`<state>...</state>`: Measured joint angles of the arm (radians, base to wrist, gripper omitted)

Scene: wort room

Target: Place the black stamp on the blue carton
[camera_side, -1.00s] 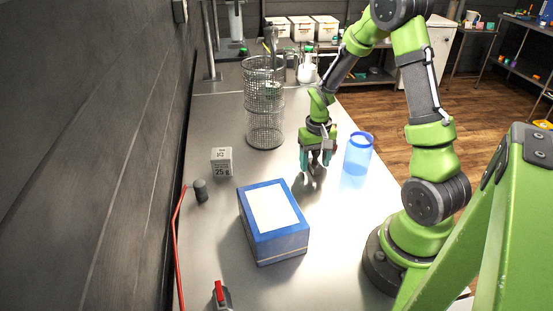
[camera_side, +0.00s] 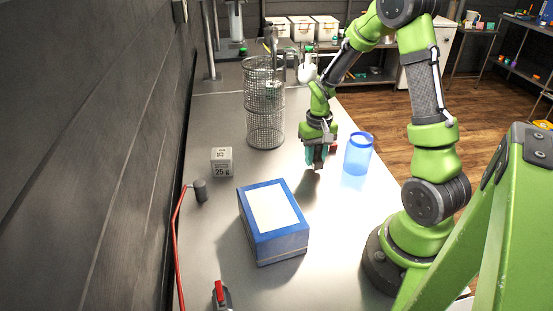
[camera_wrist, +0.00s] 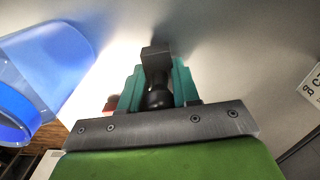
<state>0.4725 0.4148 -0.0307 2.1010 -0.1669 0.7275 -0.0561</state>
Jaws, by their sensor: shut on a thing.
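The black stamp (camera_wrist: 156,65) is between the teal fingers of my gripper (camera_wrist: 158,88) in the wrist view, its dark square end pointing away from the palm. My gripper (camera_side: 318,158) is shut on it, to the left of the blue translucent jar in the side view. There the stamp is hard to make out between the fingers. The blue carton (camera_side: 262,250), with a white panel on top, stands on the steel table nearer the side camera, lower left of my gripper. Its top is bare.
The blue jar (camera_side: 358,154) stands close to the right of my gripper. The table between gripper and carton is clear.

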